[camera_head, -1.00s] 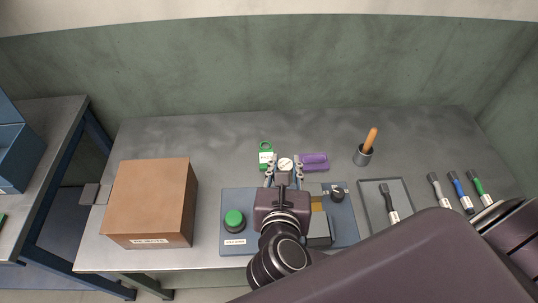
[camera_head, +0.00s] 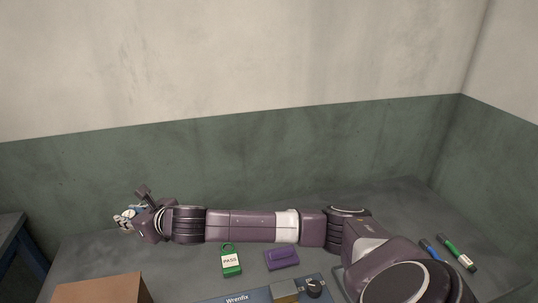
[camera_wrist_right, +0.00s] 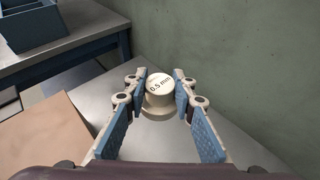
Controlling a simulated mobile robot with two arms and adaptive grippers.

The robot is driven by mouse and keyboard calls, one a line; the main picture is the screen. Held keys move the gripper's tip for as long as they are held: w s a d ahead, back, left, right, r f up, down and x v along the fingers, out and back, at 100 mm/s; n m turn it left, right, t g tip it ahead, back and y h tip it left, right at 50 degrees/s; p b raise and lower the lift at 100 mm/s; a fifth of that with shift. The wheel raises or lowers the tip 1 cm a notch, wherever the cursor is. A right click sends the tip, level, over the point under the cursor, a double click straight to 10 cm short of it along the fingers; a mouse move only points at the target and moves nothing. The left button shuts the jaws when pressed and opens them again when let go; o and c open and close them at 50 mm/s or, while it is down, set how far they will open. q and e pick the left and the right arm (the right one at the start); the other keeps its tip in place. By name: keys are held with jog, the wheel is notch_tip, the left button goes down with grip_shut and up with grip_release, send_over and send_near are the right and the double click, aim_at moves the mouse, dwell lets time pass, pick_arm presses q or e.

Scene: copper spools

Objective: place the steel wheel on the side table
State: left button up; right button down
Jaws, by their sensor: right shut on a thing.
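My right gripper (camera_head: 127,216) is at the far left of the head view, at the end of my outstretched arm. The wheel is held above the workbench and is too small to make out clearly in the head view. The side table (camera_head: 14,236) shows at the left edge of the head view; its grey top is also at the upper left of the wrist view (camera_wrist_right: 94,18). My left gripper is not in view.
A blue bin (camera_wrist_right: 32,24) stands on the side table. A brown box (camera_head: 100,290) sits on the bench's left. A green PASS tag (camera_head: 231,263), a purple item (camera_head: 281,259) and a blue fixture (camera_head: 238,298) lie near my arm. Markers (camera_head: 457,252) lie right. The wall is behind.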

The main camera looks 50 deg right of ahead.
jog(key=shift+w+d+r, duration=0.1)
jog(key=shift+f, duration=0.3)
notch_tip(320, 180, down, 15)
jog(key=shift+r+b, duration=0.2)
jog(key=shift+b, duration=0.35)
notch_tip(320, 180, down, 5)
jog(key=shift+b, duration=0.35)
jog(key=c, duration=1.6)
grip_release()
